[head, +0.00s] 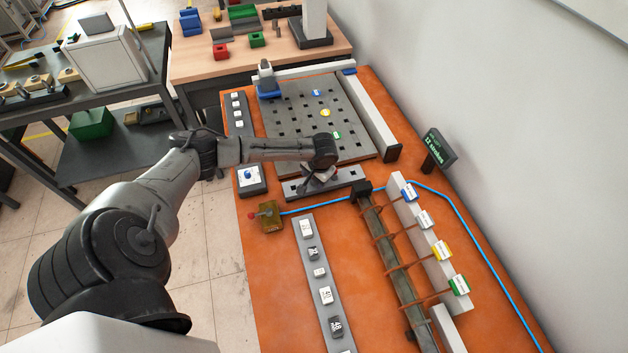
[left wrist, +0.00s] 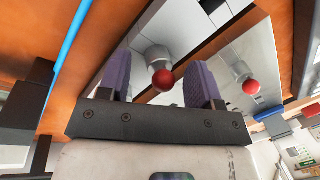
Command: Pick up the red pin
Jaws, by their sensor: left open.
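In the left wrist view, a pin with a round red head (left wrist: 163,80) and a pale grey collar shows between the two purple-grey fingers of my left gripper (left wrist: 161,68). The fingers are apart, with a gap visible on each side of the red head. A second red ball with a grey collar (left wrist: 250,87) shows to the right, outside the fingers. In the head view, my left gripper (head: 316,180) is low over a grey bar with holes (head: 348,179), and the wrist and gripper hide the red pin there. My right gripper is not in view.
A grey perforated plate (head: 290,120) lies behind the bar on the orange table (head: 275,290). A brass box with a red knob (head: 269,215) and blue cable stands at front left. A labelled strip (head: 311,270) lies in front.

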